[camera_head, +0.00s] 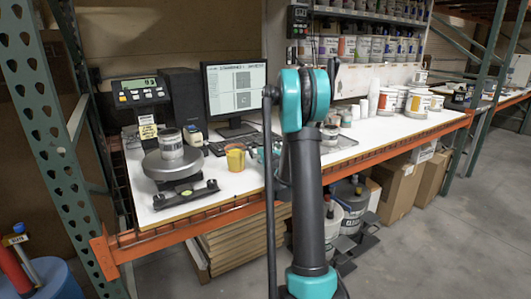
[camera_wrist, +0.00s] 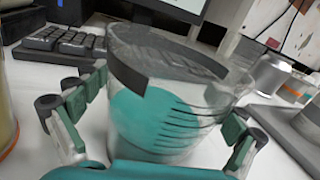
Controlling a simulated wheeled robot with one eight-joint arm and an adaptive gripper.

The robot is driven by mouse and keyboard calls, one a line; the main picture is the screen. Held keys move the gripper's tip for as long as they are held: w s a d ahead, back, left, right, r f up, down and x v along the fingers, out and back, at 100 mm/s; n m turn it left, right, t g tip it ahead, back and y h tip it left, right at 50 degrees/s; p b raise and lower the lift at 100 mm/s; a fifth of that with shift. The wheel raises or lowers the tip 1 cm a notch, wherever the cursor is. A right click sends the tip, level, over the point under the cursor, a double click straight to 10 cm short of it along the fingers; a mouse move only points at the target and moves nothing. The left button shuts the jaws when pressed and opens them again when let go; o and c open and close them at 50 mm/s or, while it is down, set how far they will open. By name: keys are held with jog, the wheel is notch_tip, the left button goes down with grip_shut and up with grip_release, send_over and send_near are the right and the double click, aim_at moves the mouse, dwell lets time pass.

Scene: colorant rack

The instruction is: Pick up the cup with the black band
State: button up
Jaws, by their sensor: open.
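A clear cup with a black band (camera_wrist: 165,90) near its top stands upright in the middle of the wrist view, with marks down its side. Teal shows through its wall. My gripper (camera_wrist: 152,132) is open, with one finger on the left of the cup and one on the right. The fingers look apart from the cup's wall, though contact low down cannot be told. In the head view, part of my gripper (camera_head: 260,152) shows on the white table (camera_head: 215,188) just left of my arm, and the cup cannot be made out there.
A keyboard (camera_wrist: 65,45) and monitor (camera_head: 236,88) are behind. A metal can (camera_wrist: 270,75) and dark tray (camera_wrist: 300,130) are on the right. A scale with a can (camera_head: 171,145) stands at the left.

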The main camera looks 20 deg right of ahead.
jog(key=c, duration=1.5)
jog(key=shift+c, duration=0.2)
jog(key=shift+r, duration=0.25)
jog(key=shift+c, duration=0.2)
notch_tip(320, 180, up, 19)
jog(key=shift+r, duration=0.15)
dwell(0.3)
